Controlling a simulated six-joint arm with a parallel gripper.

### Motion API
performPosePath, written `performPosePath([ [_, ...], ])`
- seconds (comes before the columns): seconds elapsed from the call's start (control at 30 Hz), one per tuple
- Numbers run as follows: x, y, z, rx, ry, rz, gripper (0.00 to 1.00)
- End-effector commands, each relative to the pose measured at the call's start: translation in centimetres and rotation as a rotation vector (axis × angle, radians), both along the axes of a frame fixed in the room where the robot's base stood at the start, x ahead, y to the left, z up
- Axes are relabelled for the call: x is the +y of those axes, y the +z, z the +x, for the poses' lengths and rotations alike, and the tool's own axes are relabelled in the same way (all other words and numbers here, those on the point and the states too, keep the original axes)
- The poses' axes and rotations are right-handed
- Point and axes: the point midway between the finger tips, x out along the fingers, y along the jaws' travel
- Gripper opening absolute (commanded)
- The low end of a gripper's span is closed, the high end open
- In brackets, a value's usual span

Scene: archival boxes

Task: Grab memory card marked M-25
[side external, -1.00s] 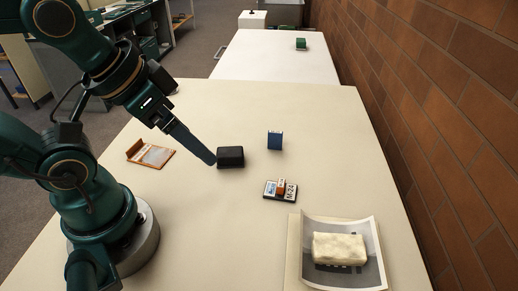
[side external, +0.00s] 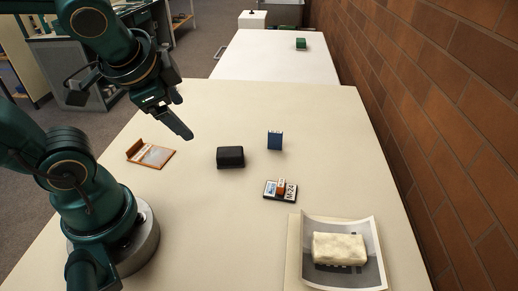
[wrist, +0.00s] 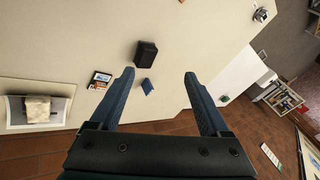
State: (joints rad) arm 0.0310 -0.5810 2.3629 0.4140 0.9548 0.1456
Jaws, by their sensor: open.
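No label reading M-25 can be made out in either view. A flat dark card with a white label marked M-24 (side external: 290,192) lies on the table, with a small orange-brown piece on it; it also shows in the wrist view (wrist: 100,80). A small blue block (side external: 275,141) stands upright behind it, its markings too small to read; it shows in the wrist view (wrist: 148,87) too. My gripper (side external: 182,131) is above the table, left of and apart from these things. In the wrist view its jaws (wrist: 159,74) are spread and empty.
A black box (side external: 231,157) sits between my gripper and the M-24 card. An orange-brown tray (side external: 135,152) lies at left. A cream block (side external: 339,248) rests on a curled grey photo (side external: 372,265) at front right. A brick wall (side external: 450,130) runs along the right.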

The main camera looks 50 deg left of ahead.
Motion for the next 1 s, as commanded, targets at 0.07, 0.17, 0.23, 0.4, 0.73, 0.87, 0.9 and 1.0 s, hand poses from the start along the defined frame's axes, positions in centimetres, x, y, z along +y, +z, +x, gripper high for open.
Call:
performPosePath([
  [0.07,1.6,0.0,1.0,0.068,-0.073,0.129,0.80],
  [0.17,3.5,0.1,2.7,0.157,-0.176,0.301,0.80],
  [0.23,4.7,0.1,4.2,0.222,-0.257,0.425,0.80],
  [0.4,6.3,-0.1,8.5,0.367,-0.463,0.712,0.80],
  [0.73,4.3,-3.7,17.5,0.580,-0.892,1.199,0.80],
  [0.87,2.1,-6.7,20.1,0.638,-1.064,1.357,0.80],
  [0.9,1.3,-7.8,20.7,0.653,-1.114,1.397,0.80],
  [1.0,-0.3,-10.6,21.4,0.684,-1.223,1.467,0.80],
])
